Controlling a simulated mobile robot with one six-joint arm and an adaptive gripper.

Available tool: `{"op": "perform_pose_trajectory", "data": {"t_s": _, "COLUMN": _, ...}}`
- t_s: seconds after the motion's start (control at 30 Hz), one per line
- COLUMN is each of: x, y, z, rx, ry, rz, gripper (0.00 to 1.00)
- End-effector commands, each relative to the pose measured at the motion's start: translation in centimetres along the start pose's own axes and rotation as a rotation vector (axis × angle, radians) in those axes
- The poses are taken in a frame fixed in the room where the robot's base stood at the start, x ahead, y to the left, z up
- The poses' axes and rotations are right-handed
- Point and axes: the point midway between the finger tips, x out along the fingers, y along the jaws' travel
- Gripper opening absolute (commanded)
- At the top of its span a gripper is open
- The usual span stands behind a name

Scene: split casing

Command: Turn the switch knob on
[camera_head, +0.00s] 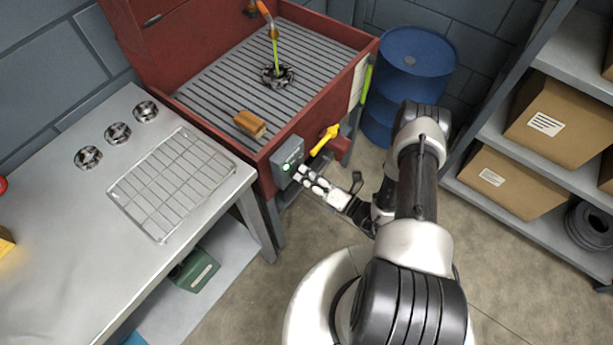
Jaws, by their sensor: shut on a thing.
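A grey switch box (287,153) is fixed to the front of the red parts washer, near its left corner. A small green spot shows on the box's face. My gripper (299,173) reaches in from the right with its white fingertips at the box's face. It is shut on the switch knob, which is mostly hidden by the fingers. I cannot make out which way the knob points.
A yellow-handled valve (325,140) sits on the washer front just right of the box. A steel table (75,215) with a wire rack (172,183) stands at left. A blue drum (415,60) and shelves with cardboard boxes (560,120) stand at right. Bare floor lies below.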

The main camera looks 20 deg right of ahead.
Motion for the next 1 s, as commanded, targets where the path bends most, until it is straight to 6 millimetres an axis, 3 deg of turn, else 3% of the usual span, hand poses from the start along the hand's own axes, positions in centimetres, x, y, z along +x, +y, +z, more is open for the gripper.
{"op": "perform_pose_trajectory", "data": {"t_s": 0.47, "x": -0.02, "y": -0.03, "z": -0.13, "rx": 0.017, "ry": 0.002, "rz": -0.002, "gripper": 0.00}}
{"op": "perform_pose_trajectory", "data": {"t_s": 0.5, "x": -0.02, "y": -0.03, "z": -0.13, "rx": 0.017, "ry": 0.002, "rz": -0.002, "gripper": 0.13}}
{"op": "perform_pose_trajectory", "data": {"t_s": 0.77, "x": -0.01, "y": -0.02, "z": -0.06, "rx": 0.014, "ry": 0.001, "rz": -0.001, "gripper": 0.30}}
{"op": "perform_pose_trajectory", "data": {"t_s": 1.0, "x": 0.00, "y": -0.01, "z": -0.03, "rx": 0.013, "ry": 0.001, "rz": 0.000, "gripper": 0.31}}
